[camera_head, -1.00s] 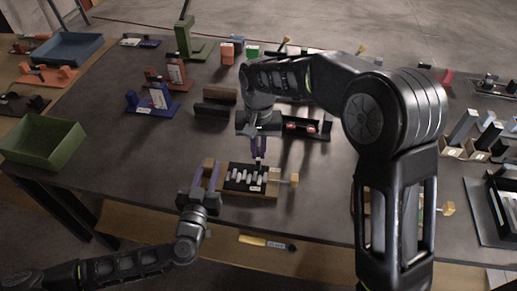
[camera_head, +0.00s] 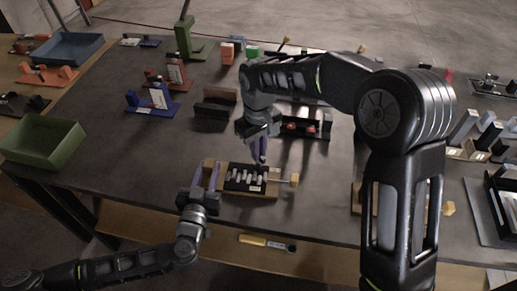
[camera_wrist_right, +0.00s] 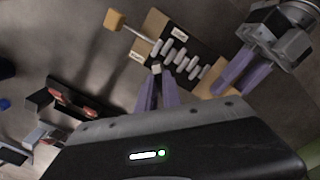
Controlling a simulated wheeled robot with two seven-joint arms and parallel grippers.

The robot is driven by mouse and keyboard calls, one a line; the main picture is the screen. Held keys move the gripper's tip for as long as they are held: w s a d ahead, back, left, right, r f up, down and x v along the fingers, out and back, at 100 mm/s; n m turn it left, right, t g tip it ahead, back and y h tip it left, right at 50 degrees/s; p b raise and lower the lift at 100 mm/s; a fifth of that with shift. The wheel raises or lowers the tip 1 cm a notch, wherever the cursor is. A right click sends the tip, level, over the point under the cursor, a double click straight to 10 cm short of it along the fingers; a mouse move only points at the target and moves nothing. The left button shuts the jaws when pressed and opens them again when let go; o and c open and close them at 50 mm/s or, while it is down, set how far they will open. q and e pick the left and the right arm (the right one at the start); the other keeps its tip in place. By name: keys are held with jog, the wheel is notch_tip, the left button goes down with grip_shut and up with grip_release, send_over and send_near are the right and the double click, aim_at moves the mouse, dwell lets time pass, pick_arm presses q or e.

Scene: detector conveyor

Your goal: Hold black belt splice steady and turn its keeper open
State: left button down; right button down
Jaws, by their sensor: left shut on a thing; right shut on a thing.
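The black belt splice (camera_head: 233,185) lies on a wooden base at the table's front, with a row of grey-white bars across it. It also shows in the right wrist view (camera_wrist_right: 176,30). My left gripper (camera_head: 209,170) is shut on the wooden block at the base's left end; its purple fingers also show in the wrist view (camera_wrist_right: 233,76). My right gripper (camera_head: 260,162) is shut at the splice's far edge. In the wrist view its fingers (camera_wrist_right: 156,82) meet at a small pale piece, seemingly the keeper (camera_wrist_right: 156,67); the fingers partly hide it.
A wooden knob (camera_head: 294,180) on a rod sticks out right of the base. A black fixture with red parts (camera_head: 318,124) stands behind my right gripper. A yellow-and-black tool (camera_head: 266,243) lies at the front.

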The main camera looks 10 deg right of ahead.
dwell(0.3)
jog(key=c, duration=1.5)
grip_release()
jog(key=shift+r, duration=0.15)
notch_tip(320, 180, up, 12)
